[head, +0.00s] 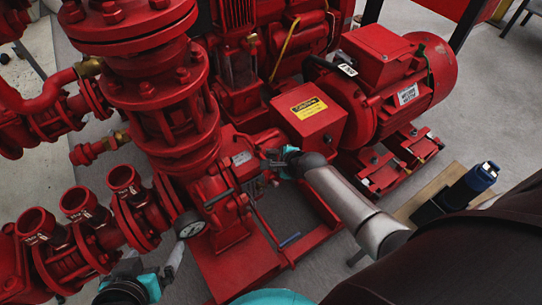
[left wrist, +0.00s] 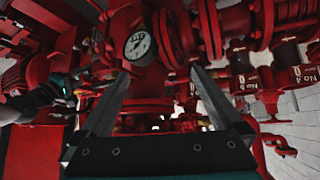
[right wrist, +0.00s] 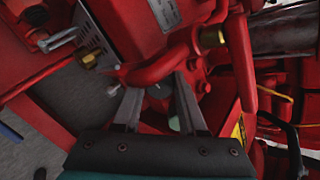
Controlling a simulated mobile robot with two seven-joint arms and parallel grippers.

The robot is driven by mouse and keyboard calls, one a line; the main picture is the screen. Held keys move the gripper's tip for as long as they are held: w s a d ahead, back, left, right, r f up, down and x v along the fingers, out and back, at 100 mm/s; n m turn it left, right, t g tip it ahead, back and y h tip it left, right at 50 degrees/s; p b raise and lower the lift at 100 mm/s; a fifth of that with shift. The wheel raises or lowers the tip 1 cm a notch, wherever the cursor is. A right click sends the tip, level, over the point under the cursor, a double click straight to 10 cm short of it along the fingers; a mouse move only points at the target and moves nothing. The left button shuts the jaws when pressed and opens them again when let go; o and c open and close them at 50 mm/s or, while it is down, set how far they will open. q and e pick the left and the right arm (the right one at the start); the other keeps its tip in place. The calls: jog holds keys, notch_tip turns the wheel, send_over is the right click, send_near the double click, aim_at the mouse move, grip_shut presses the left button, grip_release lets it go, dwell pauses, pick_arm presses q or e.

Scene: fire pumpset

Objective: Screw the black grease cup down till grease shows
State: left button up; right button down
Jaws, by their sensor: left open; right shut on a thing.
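My right gripper (head: 268,165) reaches in at the red pump's bearing housing, in the middle of the head view. In the right wrist view its two fingers (right wrist: 158,100) stand around a small dark part, which looks like the black grease cup (right wrist: 156,104). The fingers are closed on it, below a red pipe that partly hides the spot. The cup cannot be made out in the head view. Whether grease shows cannot be told. My left gripper (head: 174,262) is low at the left in the head view, open and empty; its spread fingers (left wrist: 160,95) show in the left wrist view.
A pressure gauge (head: 188,224) sits left of the housing. Red valve outlets (head: 80,205) stand at the left, and the red motor (head: 390,80) at the upper right. A blue-topped dark object (head: 480,178) stands on a wooden board. Pipes crowd the right gripper.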

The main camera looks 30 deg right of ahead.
pick_arm(q)
jog(key=shift+s+a+g+y, duration=0.3)
jog(key=shift+s+a+g, duration=0.4)
jog(key=shift+a, duration=0.1)
pick_arm(e)
jog(key=shift+m, duration=0.3)
jog(key=shift+c, duration=2.3)
grip_release()
pick_arm(q)
jog(key=shift+r, duration=0.1)
pick_arm(e)
jog(key=shift+s+r+p, duration=0.25)
jog(key=shift+r+p, duration=0.1)
jog(key=shift+p, duration=0.3)
pick_arm(q)
jog(key=s+a+f+g+p, duration=0.1)
jog(key=s+f+p, duration=0.1)
jog(key=f, duration=0.3)
jog(key=s+a+f+g+y+p, duration=0.1)
jog(key=s+a+f+g+p, duration=0.1)
jog(key=f, duration=0.4)
jog(key=s+a+f+g+p, duration=0.1)
jog(key=s+f+p, duration=0.3)
jog(key=f+p, duration=0.1)
jog(key=shift+a+f+y, duration=0.3)
jog(key=shift+a+f, duration=0.1)
jog(key=shift+f, duration=0.3)
pick_arm(e)
jog(key=v, duration=1.4)
jog(key=shift+s, duration=0.15)
